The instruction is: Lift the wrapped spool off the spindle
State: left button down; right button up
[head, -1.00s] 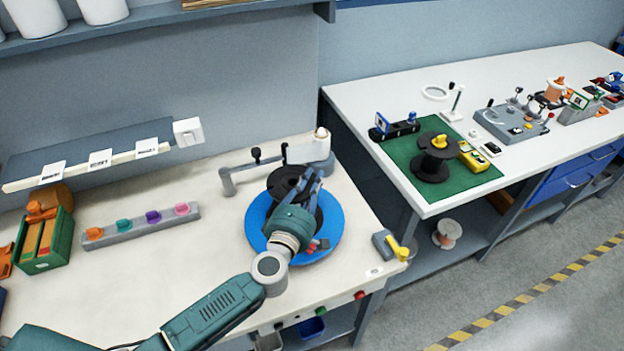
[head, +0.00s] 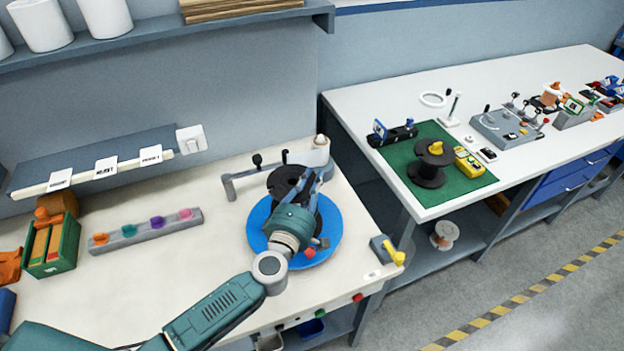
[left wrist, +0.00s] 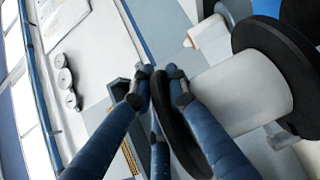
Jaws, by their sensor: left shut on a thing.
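The wrapped spool (head: 287,179) has dark flanges and stands over a round blue disc (head: 331,235) on the near bench. In the left wrist view its pale wrapped barrel (left wrist: 243,92) shows between two black flanges. My left gripper (head: 312,182) reaches it from the front and hides part of it in the head view. In the left wrist view the blue fingers (left wrist: 160,82) are shut at the edge of the nearer flange. The spindle is hidden, so I cannot tell how far up it the spool sits. My right gripper is not in view.
A grey arm bracket (head: 240,182) stands behind the spool. A grey block with a yellow handle (head: 388,250) is to the right. A rack of coloured knobs (head: 145,231) and a green box (head: 50,246) are to the left. Another dark spool (head: 430,165) sits on a green mat.

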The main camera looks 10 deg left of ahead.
pick_arm(q)
jog(key=shift+r, duration=0.15)
jog(key=shift+a+p, duration=0.1)
jog(key=shift+p, duration=0.35)
dwell(0.4)
jog(key=shift+r+p, duration=0.9)
jog(key=shift+p, duration=0.15)
jog(key=shift+r, duration=0.75)
jog(key=shift+r, duration=0.1)
jog(key=shift+r, duration=1.65)
